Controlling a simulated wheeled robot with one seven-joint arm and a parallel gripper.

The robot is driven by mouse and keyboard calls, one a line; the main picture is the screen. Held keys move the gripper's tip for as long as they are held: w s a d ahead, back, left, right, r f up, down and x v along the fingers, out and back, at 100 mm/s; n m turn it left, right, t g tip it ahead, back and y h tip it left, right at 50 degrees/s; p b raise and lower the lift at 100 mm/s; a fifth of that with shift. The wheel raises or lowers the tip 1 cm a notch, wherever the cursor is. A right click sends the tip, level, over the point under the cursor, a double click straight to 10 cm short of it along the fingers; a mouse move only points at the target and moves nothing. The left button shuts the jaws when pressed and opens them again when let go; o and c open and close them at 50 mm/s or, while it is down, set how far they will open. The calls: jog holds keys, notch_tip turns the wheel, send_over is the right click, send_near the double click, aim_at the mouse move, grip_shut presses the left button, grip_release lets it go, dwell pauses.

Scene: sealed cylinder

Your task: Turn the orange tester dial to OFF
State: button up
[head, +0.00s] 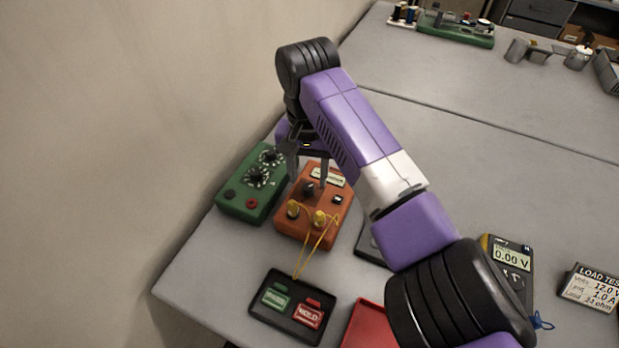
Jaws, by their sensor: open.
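The orange tester (336,222) lies on the grey table near its left edge. Its black dial (308,189) is on the upper part of its face; the pointer and the OFF mark are too small to read. My gripper (308,181) points down over the tester, open, with one finger on each side of the dial in this view. I cannot tell whether the fingers touch it.
A green box with dials (246,192) stands close on the left. A black tray (260,325) with green and red tags and a red tray (366,328) are in front.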

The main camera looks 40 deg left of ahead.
aim_at(308, 187)
jog(key=shift+f, duration=1.7)
grip_shut()
